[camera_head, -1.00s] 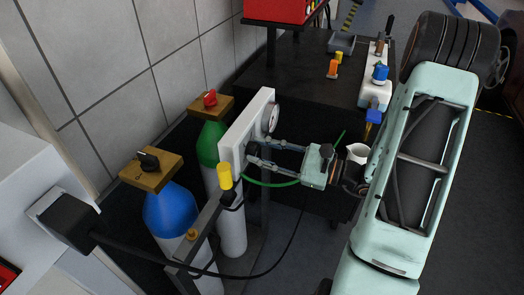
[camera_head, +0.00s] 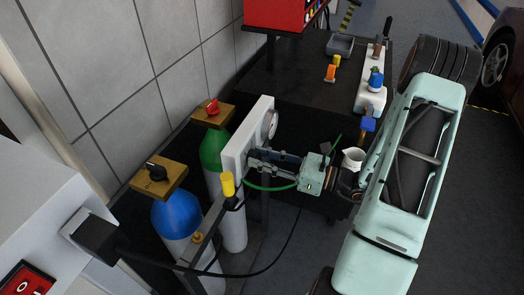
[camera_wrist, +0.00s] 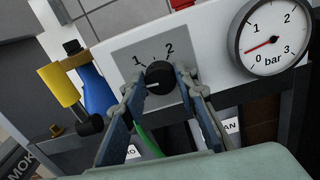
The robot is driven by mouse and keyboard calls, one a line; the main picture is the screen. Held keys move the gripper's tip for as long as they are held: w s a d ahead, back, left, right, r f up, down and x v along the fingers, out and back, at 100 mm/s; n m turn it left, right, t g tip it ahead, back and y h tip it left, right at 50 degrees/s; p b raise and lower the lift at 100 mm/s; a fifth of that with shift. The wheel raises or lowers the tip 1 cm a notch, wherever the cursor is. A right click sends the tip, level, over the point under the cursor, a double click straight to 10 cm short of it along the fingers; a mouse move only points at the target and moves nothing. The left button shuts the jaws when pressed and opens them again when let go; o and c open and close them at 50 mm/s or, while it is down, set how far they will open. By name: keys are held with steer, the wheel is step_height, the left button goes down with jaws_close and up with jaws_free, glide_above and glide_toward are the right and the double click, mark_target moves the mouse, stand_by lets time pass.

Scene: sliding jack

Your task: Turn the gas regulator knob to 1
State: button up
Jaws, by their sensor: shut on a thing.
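The gas regulator knob (camera_wrist: 159,75) is round and black, on a grey plate with the marks 1 and 2 above it. A white line on the knob points left, below the 1. My gripper (camera_wrist: 161,84) has a finger on each side of the knob and is shut on it. In the head view my gripper (camera_head: 256,161) reaches from the right to the front of the white panel (camera_head: 236,146); the knob is hidden there. The bar gauge (camera_wrist: 271,37) has a red needle a little above 0.
A blue gas cylinder (camera_head: 177,214) and a green-topped cylinder (camera_head: 213,147) stand behind the panel. A yellow-capped part (camera_head: 228,184) sticks up beside it. A black cable (camera_head: 245,274) and a green hose (camera_head: 270,187) run nearby. A dark bench (camera_head: 300,75) stands behind.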

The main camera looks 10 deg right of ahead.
steer(key=m+p, duration=0.3)
steer(key=m, duration=0.1)
steer(key=shift+r+m, duration=0.1)
steer(key=shift+m, duration=0.2)
steer(key=shift+d+f+m+p, duration=0.1)
steer(key=shift+f+m+p, duration=0.1)
steer(key=shift+m+p, duration=1.5)
steer(key=shift+m, duration=0.5)
steer(key=o, duration=1.2)
steer(key=shift+c, duration=0.2)
steer(key=v, duration=1.2)
steer(key=shift+w, duration=0.1)
